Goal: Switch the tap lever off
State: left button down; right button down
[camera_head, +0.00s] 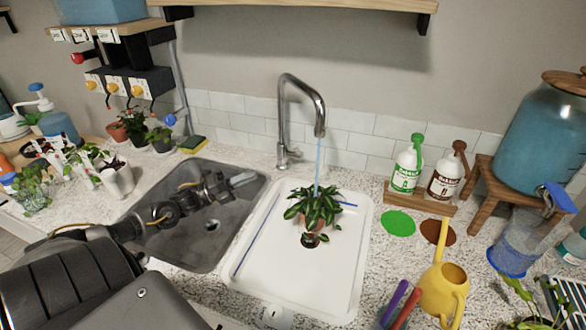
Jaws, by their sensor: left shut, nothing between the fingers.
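The chrome tap (287,110) stands behind the sinks, with a gooseneck spout. Its small lever (295,154) shows low on the right of the tap body. A thin blue stream of water (318,165) runs from the spout onto a potted plant (315,208) in the white sink. My left gripper (246,179) is shut and empty over the grey sink. Its fingertips point right, toward the tap base, and are apart from the lever. My right gripper is not in view.
The grey sink (175,245) lies under my left arm; the white sink (345,270) is to its right. Two bottles (407,168) stand on a wooden stand at right. A yellow watering can (442,290) is at front right. A sponge (193,144) lies behind the grey sink.

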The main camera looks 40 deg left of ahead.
aim_at(296, 151)
pick_arm(q)
jog(key=a+m+h+b, duration=0.1)
jog(key=m, duration=0.1)
jog(key=shift+m+g+h, duration=0.3)
jog(key=shift+g+h, duration=0.1)
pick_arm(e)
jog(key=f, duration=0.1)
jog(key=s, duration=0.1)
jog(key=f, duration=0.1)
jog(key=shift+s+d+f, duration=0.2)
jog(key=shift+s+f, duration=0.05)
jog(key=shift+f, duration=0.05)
